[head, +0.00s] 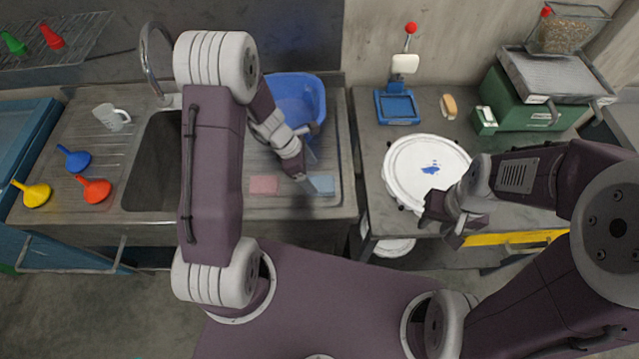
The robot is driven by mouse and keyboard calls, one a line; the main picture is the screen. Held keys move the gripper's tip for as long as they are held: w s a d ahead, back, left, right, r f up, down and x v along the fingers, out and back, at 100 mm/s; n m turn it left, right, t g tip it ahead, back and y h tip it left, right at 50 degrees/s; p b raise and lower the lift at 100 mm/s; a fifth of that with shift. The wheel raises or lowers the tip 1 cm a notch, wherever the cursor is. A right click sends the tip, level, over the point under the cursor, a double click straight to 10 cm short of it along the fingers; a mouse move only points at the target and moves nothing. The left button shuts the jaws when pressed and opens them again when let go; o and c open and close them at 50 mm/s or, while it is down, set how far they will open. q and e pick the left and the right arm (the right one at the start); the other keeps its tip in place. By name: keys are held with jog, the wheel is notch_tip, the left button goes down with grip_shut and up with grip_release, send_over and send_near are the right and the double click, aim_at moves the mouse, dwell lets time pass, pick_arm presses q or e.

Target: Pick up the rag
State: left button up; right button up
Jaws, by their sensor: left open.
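Two small flat cloth-like pieces lie side by side on the steel counter right of the sink, a pink one (264,185) and a light blue one (324,186). I cannot tell by look alone which is the rag. My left gripper (308,168) is open and points down just above the light blue piece, covering part of its left end. Whether it touches the piece is not clear. My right gripper (442,232) hangs at the front edge of the round white plate, away from both pieces, with its fingers apart and nothing seen between them.
A blue bucket (308,92) stands behind my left gripper. On the right table are a round white plate (405,165) with blue paint, a blue stand (397,107) and a green machine (520,105).

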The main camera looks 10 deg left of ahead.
aim_at(319, 184)
pick_arm(q)
jog(key=shift+s+d+f, duration=0.15)
jog(key=shift+d+f, duration=0.1)
jog(key=shift+f, duration=0.1)
jog(key=x, duration=0.4)
jog(key=shift+s+d+r+b, duration=0.1)
jog(key=shift+s+b, duration=0.1)
jog(key=shift+b, duration=0.1)
jog(key=shift+w+f, duration=0.25)
jog(key=shift+s+r, duration=0.1)
jog(key=shift+s, duration=0.05)
jog(key=shift+f, duration=0.2)
jog(key=c, duration=1.4)
